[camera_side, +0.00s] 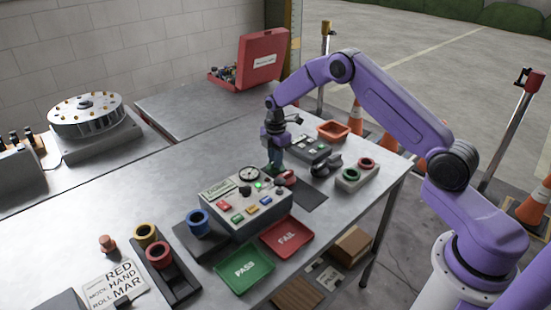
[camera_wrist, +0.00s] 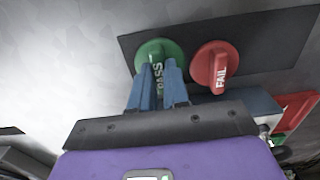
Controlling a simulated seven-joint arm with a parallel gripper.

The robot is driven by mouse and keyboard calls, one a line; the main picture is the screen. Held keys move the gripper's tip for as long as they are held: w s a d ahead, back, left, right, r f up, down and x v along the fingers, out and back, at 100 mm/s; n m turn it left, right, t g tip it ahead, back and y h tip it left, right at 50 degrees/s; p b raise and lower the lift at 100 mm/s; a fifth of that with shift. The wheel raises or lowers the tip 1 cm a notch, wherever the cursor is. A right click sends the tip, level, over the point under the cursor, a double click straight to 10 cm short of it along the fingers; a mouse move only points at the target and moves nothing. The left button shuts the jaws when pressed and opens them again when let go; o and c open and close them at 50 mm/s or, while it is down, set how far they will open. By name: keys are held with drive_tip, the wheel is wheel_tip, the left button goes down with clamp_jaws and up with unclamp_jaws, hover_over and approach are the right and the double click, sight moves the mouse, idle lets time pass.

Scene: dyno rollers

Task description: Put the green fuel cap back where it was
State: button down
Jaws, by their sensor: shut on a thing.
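The green fuel cap (camera_wrist: 158,52), marked PASS, is between the blue fingertips of my gripper (camera_wrist: 159,72) in the wrist view. My gripper is shut on it. In the side view my gripper (camera_side: 275,168) points down behind the grey control box (camera_side: 250,203), which hides part of the cap area. A red cap (camera_wrist: 216,66), marked FAIL, sits just right of the green one on a dark mat (camera_wrist: 270,45); the red cap also shows in the side view (camera_side: 289,177). I cannot tell whether the green cap touches the mat.
Green PASS (camera_side: 243,270) and red FAIL (camera_side: 287,237) trays lie in front of the control box. A holder with red and green rings (camera_side: 357,174), a grey keypad box (camera_side: 309,147) and an orange tray (camera_side: 333,130) stand to the right.

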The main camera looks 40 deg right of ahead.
drive_tip(key=shift+f, duration=0.1)
drive_tip(key=c, duration=1.1)
unclamp_jaws()
wheel_tip(320, 180, up, 12)
drive_tip(key=shift+r, duration=0.15)
drive_tip(key=s+a+r+m, duration=0.1)
drive_tip(key=s+a+r, duration=0.3)
drive_tip(key=s+a, duration=0.45)
drive_tip(key=s+a+r+m, duration=0.2)
drive_tip(key=s+a+r, duration=0.3)
drive_tip(key=s, duration=0.7)
drive_tip(key=s+d, duration=0.1)
drive_tip(key=s, duration=0.7)
drive_tip(key=s+d+f+m, duration=0.1)
drive_tip(key=s, duration=0.7)
drive_tip(key=s+d+f+m, duration=0.1)
drive_tip(key=s+d, duration=0.1)
drive_tip(key=s, duration=0.6)
drive_tip(key=shift+f, duration=0.1)
